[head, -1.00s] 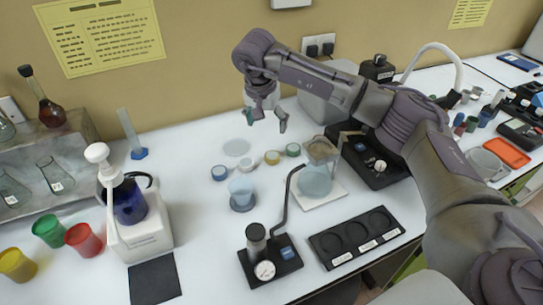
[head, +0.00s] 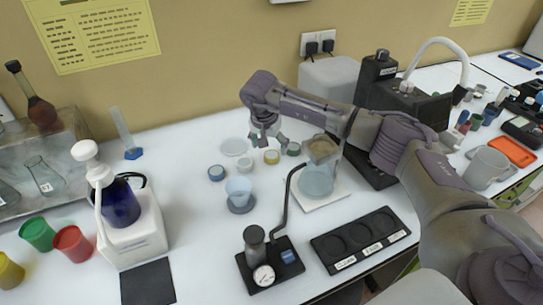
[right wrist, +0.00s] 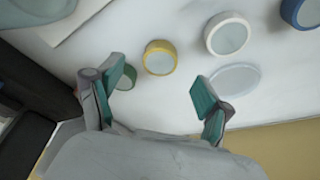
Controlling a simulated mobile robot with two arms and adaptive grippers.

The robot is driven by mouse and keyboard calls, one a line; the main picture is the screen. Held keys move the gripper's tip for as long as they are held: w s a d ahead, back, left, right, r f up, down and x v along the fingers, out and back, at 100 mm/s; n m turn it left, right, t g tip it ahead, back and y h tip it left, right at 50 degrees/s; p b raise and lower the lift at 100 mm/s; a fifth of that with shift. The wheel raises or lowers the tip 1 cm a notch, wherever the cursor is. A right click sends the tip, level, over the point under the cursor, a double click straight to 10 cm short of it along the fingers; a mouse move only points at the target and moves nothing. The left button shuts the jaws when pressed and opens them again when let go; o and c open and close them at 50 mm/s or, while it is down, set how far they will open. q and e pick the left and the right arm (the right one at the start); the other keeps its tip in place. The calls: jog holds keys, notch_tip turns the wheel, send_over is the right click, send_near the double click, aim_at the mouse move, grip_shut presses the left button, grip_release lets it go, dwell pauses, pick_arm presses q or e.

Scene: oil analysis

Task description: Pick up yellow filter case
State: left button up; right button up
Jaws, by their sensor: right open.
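The yellow filter case (head: 272,157) is a small round case with a yellow rim, lying flat on the white table. It also shows in the right wrist view (right wrist: 160,57), just ahead of the gap between the fingertips. My right gripper (head: 267,142) is open and empty, with its fingers just behind the yellow case in the head view. In the right wrist view the two green-padded fingers (right wrist: 161,86) are spread wide, with nothing between them. My left gripper is in neither view.
A green case (head: 293,149) sits close to the right of the yellow one, partly behind a finger in the wrist view. White (head: 245,165) and blue (head: 217,173) cases lie to the left, with a clear dish (head: 234,147). A filter stand with funnel (head: 317,179) stands right.

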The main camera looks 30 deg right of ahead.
aim_at(271, 154)
jog(key=p+x, duration=0.1)
jog(key=x, duration=0.3)
jog(key=shift+w+d+f, duration=0.1)
jog(key=shift+w+d, duration=0.05)
jog(key=shift+w, duration=0.1)
jog(key=shift+w+d+f, duration=0.1)
jog(key=shift+f, duration=0.2)
jog(key=c, duration=1)
jog(key=shift+r, duration=0.1)
jog(key=shift+c, duration=0.2)
